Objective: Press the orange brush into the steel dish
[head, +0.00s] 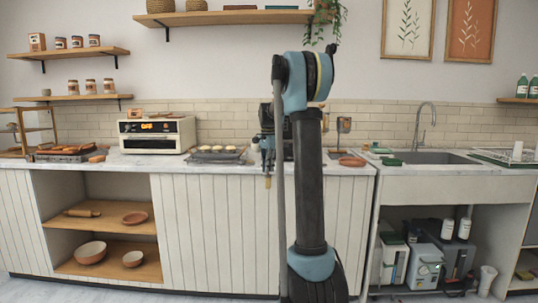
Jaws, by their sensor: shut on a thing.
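My gripper (267,166) points down at the front edge of the counter, partly hidden by my own arm. A small orange-yellow piece (268,182) shows at its fingertips, in front of the cabinet face. It looks like part of the orange brush, held in the shut gripper, but it is too small to be sure. I cannot make out the steel dish; my arm hides part of the counter behind it.
The white counter (112,163) carries a toaster oven (157,135) and a tray of buns (218,154) left of my gripper. A brown plate (352,161) lies to the right. The sink (430,157) with its tap is farther right. Open shelves (110,230) are below left.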

